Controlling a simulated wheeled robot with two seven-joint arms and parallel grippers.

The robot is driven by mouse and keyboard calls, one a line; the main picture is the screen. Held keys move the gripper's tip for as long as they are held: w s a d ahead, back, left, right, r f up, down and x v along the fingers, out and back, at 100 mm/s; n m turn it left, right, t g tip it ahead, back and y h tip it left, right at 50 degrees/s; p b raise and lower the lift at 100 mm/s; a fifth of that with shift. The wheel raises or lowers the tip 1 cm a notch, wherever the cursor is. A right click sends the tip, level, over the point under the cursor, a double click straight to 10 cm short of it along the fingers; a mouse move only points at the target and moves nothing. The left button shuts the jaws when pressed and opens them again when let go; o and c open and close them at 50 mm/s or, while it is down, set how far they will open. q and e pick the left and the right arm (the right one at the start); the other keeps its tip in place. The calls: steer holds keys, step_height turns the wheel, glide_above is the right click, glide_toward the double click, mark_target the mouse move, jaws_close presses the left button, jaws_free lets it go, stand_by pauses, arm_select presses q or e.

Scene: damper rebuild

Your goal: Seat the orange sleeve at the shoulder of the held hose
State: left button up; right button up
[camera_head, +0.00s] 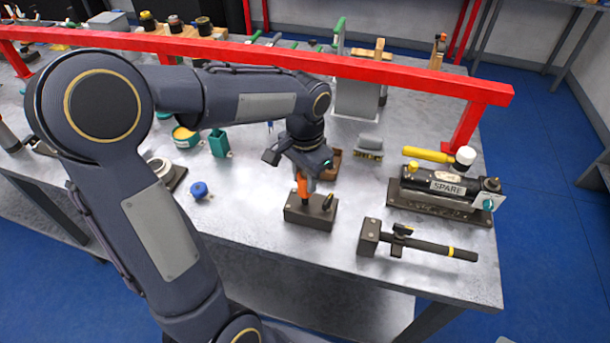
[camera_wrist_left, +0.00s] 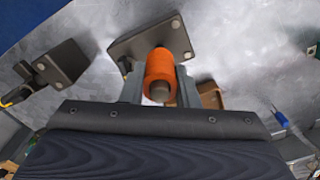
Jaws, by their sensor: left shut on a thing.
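The orange sleeve (camera_head: 302,186) is upright at a dark block (camera_head: 311,213) on the bench. In the left wrist view, the sleeve (camera_wrist_left: 168,60) sits between the fingers of my left gripper (camera_wrist_left: 160,84), with a grey peg end showing in its bore. My left gripper (camera_head: 304,175) is shut on the sleeve from above. The dark hose (camera_head: 430,247) lies level, held in a clamp block (camera_head: 369,238) to the right, with a yellow band near its free end. The clamp block shows at the left wrist view's left (camera_wrist_left: 62,64). My right gripper is not in view.
A black damper marked SPARE (camera_head: 447,185) lies on a stand behind the hose, beside a yellow-handled mallet (camera_head: 428,155). A red rail (camera_head: 400,75) spans above the bench behind my arm. A blue knob (camera_head: 199,190) is at left. Bare bench lies around the dark block.

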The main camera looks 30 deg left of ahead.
arm_select(q)
steer(key=shift+f, duration=0.1)
steer(key=o, duration=1)
step_height(320, 180, up, 8)
steer(key=shift+f, duration=0.25)
steer(key=shift+r+p, duration=0.5)
steer(key=shift+r, duration=0.1)
step_height(320, 180, up, 4)
steer(key=p, duration=0.4)
steer(key=shift+s+r, duration=0.1)
